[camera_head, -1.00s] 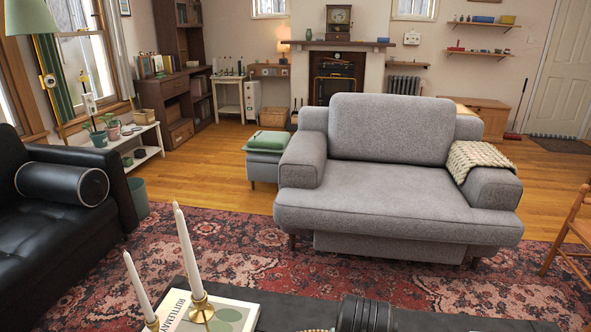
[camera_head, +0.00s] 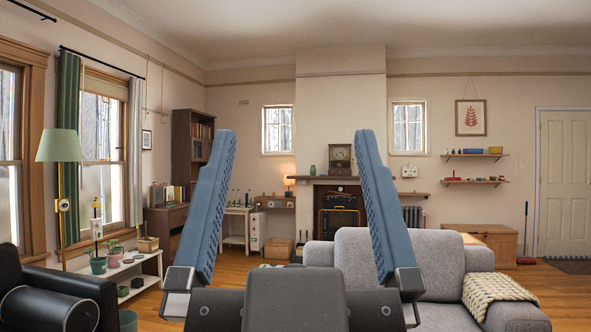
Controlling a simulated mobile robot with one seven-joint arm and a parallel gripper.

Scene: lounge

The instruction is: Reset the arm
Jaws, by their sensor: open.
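My gripper (camera_head: 290,140) stands upright in the middle of the head view, close to the camera. Its two blue-grey fingers are wide apart, and nothing is between them. The fingers point up, with the far fireplace wall showing between them. The gripper's dark body (camera_head: 295,300) covers part of the grey armchair (camera_head: 400,255) behind it.
A black leather sofa (camera_head: 70,290) is at the lower left, with a white shelf of plants (camera_head: 140,280) beyond it. A fireplace (camera_head: 338,205) and mantel stand at the back. A wooden chest (camera_head: 488,243) and white door (camera_head: 565,185) are at the right.

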